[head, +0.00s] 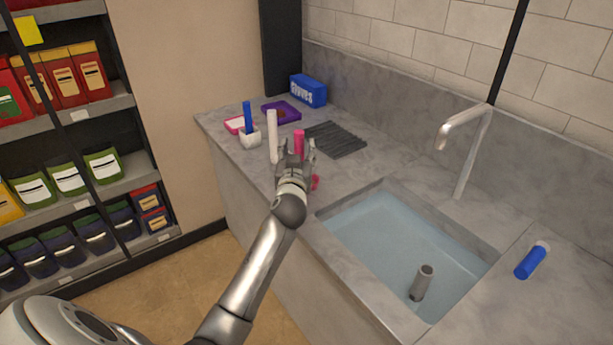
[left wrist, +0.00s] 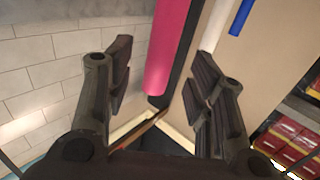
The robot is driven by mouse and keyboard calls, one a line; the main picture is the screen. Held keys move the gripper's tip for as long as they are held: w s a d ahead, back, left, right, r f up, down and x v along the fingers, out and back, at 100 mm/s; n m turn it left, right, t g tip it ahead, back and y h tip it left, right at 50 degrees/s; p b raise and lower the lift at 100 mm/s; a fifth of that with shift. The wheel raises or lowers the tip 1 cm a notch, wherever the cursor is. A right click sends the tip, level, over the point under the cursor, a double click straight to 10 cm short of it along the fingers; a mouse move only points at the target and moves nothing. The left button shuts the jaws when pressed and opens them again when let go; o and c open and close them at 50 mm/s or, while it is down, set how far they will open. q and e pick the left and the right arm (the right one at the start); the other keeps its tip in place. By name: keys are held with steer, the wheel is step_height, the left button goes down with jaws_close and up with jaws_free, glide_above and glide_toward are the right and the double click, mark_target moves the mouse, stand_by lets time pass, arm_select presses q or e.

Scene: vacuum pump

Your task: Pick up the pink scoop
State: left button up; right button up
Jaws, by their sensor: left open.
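The pink scoop (head: 299,138) stands upright on the grey counter, partly hidden by my left gripper (head: 296,153). A small pink part (head: 315,183) shows right of the gripper; I cannot tell if it belongs to the scoop. In the left wrist view the scoop's pink shaft (left wrist: 169,45) shows between the two spread fingers of the left gripper (left wrist: 163,72), with a gap on both sides. The left gripper is open and holds nothing. My right gripper is not in view.
A white cylinder (head: 272,136) stands just left of the gripper. A white cup with a blue stick (head: 248,115), a purple tray (head: 268,108), a blue gloves box (head: 309,90) and a dark ribbed mat (head: 337,139) are behind. A water-filled sink (head: 400,240) lies to the right.

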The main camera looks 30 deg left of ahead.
mark_target(299, 146)
arm_select(q)
steer(key=shift+x, duration=2.1)
steer(key=shift+c, duration=0.2)
jaws_close()
